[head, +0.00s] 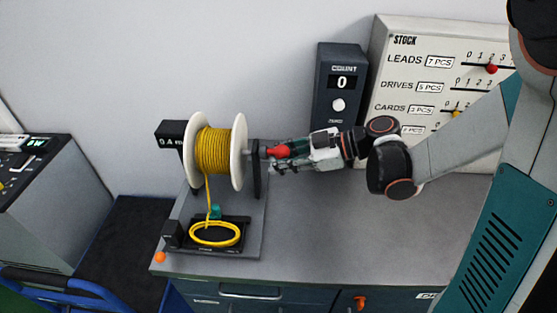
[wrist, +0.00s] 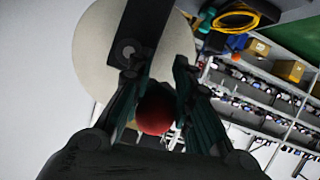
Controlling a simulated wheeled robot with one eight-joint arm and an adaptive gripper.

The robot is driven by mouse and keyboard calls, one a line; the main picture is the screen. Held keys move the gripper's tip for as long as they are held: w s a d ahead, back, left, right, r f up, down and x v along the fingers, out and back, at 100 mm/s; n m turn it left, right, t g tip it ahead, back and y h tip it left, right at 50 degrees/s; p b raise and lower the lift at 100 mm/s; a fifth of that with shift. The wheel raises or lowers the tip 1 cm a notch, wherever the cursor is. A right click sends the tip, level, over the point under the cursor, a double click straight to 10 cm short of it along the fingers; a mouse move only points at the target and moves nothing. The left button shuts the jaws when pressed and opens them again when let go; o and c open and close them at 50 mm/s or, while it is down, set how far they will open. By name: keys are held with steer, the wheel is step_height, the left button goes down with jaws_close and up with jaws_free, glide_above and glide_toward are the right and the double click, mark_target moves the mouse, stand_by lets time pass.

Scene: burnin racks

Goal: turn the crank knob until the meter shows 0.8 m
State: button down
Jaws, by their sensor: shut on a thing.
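The red crank knob (head: 279,151) is at the right side of the spool stand. My gripper (head: 280,153) is shut on it; in the wrist view the red knob (wrist: 155,114) sits between the two fingers. The spool (head: 213,150) has white flanges and yellow cable wound on it. The meter (head: 171,141) is a black box left of the spool and appears to read 0.4 m; its right part is hidden by the spool. Yellow cable runs down from the spool to a loose coil (head: 214,234) in a black tray on the stand's base.
A dark counter box (head: 341,84) reading 0 stands behind my gripper. A white STOCK board (head: 430,60) with sliders is at the back right. The bench top (head: 350,230) right of the stand is clear. An orange ball-like part (head: 160,257) is at the front left corner.

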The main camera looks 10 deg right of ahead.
steer(key=shift+w, duration=0.1)
steer(key=shift+w+d+r+p, duration=0.2)
steer(key=shift+w+r, duration=0.15)
steer(key=shift+w, duration=0.2)
steer(key=shift+w+d+r+p, duration=0.1)
steer(key=shift+w+r+p, duration=0.15)
steer(key=shift+w, duration=0.45)
steer(key=shift+w+d+r, duration=0.1)
steer(key=shift+w+d, duration=0.05)
steer(key=shift+w, duration=0.45)
steer(key=shift+w+d+r, duration=0.1)
steer(key=shift+w, duration=0.45)
steer(key=shift+w, duration=0.1)
